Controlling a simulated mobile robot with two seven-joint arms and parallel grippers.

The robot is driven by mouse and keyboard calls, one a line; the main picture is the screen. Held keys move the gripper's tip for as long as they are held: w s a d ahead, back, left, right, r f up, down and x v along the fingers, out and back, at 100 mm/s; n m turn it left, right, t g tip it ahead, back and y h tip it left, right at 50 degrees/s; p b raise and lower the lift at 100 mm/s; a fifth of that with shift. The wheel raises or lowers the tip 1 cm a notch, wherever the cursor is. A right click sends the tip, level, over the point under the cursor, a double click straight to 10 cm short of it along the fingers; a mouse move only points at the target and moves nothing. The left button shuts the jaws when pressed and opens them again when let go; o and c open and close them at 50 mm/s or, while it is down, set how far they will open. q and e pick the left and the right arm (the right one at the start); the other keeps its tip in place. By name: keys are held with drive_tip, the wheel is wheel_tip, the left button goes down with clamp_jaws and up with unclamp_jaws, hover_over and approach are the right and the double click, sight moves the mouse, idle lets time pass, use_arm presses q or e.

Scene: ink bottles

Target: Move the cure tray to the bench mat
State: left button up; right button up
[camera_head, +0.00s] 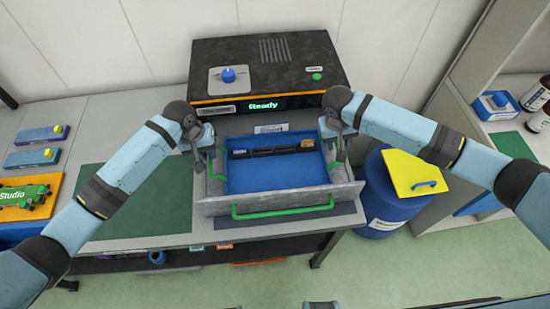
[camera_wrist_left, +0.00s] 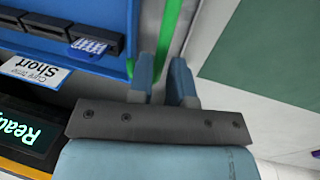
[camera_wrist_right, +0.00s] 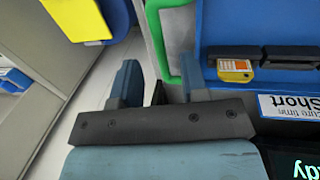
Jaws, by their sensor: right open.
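The blue cure tray (camera_head: 265,178) sits in the pulled-out grey drawer of the curing oven, with a green handle on each side. A black slotted holder (camera_head: 275,150) lies along its back. My left gripper (camera_head: 210,165) is at the tray's left side; in the left wrist view its fingers (camera_wrist_left: 165,80) are close together on the green left handle (camera_wrist_left: 172,30). My right gripper (camera_head: 338,158) is at the right side, its fingers (camera_wrist_right: 157,82) apart, with the green right handle (camera_wrist_right: 157,35) between them. The dark green bench mat (camera_head: 140,205) is bare, left of the drawer.
The black oven (camera_head: 265,75) with a lit "Ready" display stands behind the drawer. A blue drum (camera_head: 390,210) with a yellow lid (camera_head: 410,175) stands close on the right. An orange tray (camera_head: 28,195) with green pieces lies left of the mat. The drawer's green front handle (camera_head: 282,208) faces me.

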sight(215, 165)
use_arm(q)
drive_tip(key=shift+d+f, duration=0.25)
drive_tip(key=shift+f, duration=0.9)
drive_tip(key=shift+d+f, duration=0.2)
drive_tip(key=shift+f, duration=0.9)
use_arm(e)
drive_tip(key=shift+d+f, duration=0.2)
drive_tip(key=shift+f, duration=0.95)
drive_tip(key=shift+d+f, duration=0.2)
drive_tip(key=shift+f, duration=0.9)
use_arm(q)
drive_tip(key=shift+c, duration=1)
use_arm(e)
drive_tip(key=shift+c, duration=1.2)
use_arm(q)
clamp_jaws()
use_arm(e)
clamp_jaws()
use_arm(q)
drive_tip(key=shift+r, duration=0.1)
